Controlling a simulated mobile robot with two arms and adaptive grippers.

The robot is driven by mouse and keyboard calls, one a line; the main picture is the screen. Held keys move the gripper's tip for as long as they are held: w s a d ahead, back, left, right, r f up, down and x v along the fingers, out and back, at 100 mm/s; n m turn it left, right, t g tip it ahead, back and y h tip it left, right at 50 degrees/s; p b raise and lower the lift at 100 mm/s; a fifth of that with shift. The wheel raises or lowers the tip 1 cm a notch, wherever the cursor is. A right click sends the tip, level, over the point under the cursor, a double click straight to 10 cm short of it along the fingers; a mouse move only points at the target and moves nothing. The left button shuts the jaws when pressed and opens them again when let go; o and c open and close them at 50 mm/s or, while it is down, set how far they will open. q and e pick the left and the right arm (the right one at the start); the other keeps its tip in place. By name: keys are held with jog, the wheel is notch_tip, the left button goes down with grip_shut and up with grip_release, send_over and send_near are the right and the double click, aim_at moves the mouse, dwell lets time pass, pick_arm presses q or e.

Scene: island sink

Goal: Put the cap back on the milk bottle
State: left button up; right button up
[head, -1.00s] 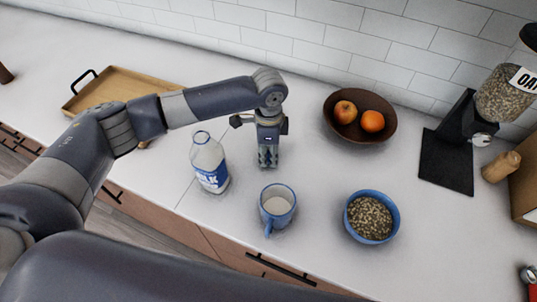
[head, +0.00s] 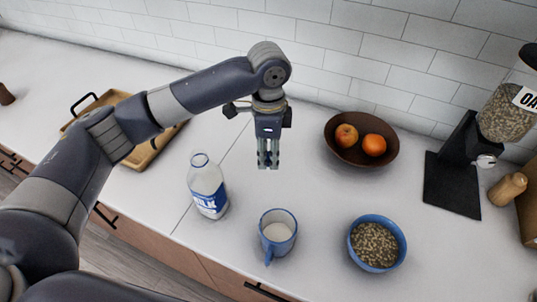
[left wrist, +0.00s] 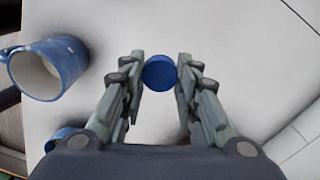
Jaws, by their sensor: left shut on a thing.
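The milk bottle (head: 208,186) stands upright on the counter, clear with a blue and white label and an open, uncapped mouth. My left gripper (head: 268,165) points down above the counter, to the right of the bottle and apart from it. In the left wrist view a round blue cap (left wrist: 159,73) sits between the fingertips, and the gripper is shut on it. The cap cannot be made out in the head view. The bottle is out of the left wrist view. My right gripper is not in view.
A brown fruit bowl (head: 351,152), an oat dispenser (head: 497,117) and a wooden tray (head: 150,150) are farther off. Counter between bottle and fruit bowl is clear.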

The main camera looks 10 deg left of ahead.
pick_arm(q)
jog(key=shift+w+a+r+n, duration=0.1)
jog(key=shift+a+r+n, duration=0.15)
jog(key=shift+r+n, duration=0.15)
jog(key=a+r+n+b, duration=0.1)
jog(key=a+r+n, duration=0.3)
jog(key=r+n, duration=0.3)
jog(key=a+r+n, duration=0.4)
jog(key=r+n, duration=0.3)
jog(key=n, duration=0.1)
jog(key=shift+r+b, duration=0.4)
